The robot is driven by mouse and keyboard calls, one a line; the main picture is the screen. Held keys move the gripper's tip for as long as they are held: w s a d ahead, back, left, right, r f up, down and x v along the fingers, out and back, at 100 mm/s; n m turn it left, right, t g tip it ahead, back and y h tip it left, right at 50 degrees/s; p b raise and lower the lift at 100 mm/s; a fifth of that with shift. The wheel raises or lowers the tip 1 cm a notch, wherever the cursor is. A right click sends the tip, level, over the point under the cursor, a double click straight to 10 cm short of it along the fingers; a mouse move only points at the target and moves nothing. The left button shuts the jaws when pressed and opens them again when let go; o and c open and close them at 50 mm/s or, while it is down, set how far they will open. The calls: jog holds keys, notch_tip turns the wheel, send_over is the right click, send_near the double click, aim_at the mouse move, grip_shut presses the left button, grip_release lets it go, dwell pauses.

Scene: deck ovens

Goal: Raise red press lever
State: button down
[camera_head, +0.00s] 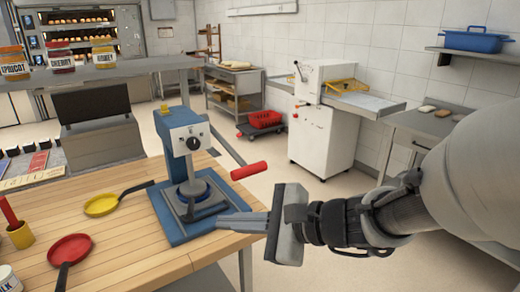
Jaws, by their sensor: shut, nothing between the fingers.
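The press (188,140) has a grey and blue body on a blue base plate (172,240), standing near the right end of the wooden table. Its lever is a grey bar (227,146) that slopes down to the right and ends in a red handle (249,171). My gripper (222,222) comes in from the right and points left. Its fingers are shut and empty. In the picture they lie below the red handle and over the right part of the press base. They appear apart from the handle; how far in depth I cannot tell.
A yellow pan (103,204) and a red pan (70,249) lie on the wooden table (128,262). A shelf (120,70) with labelled jars runs above at left. A white machine (322,130) stands on the floor behind.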

jog(key=w+d+f+m+t+h+b, duration=0.1)
jog(key=w+d+f+m+t+b, duration=0.1)
jog(key=w+m, duration=0.4)
jog(key=w+d+f+m+t+h+b, duration=0.1)
jog(key=w+d+f+m+t+b, duration=0.1)
jog(key=w+d+f+m+t, duration=0.3)
jog(key=shift+w+d+f+m+t+h+b, duration=0.2)
jog(key=shift+w+d+m+t+h+b, duration=0.25)
jog(key=shift+w+d+m, duration=0.4)
jog(key=shift+s+m, duration=0.1)
jog(key=shift+m, duration=0.15)
jog(key=x, duration=1)
jog(key=r, duration=0.2)
jog(key=s+r, duration=0.1)
jog(key=r, duration=0.1)
jog(key=shift+d, duration=0.3)
jog(key=shift+p, duration=0.3)
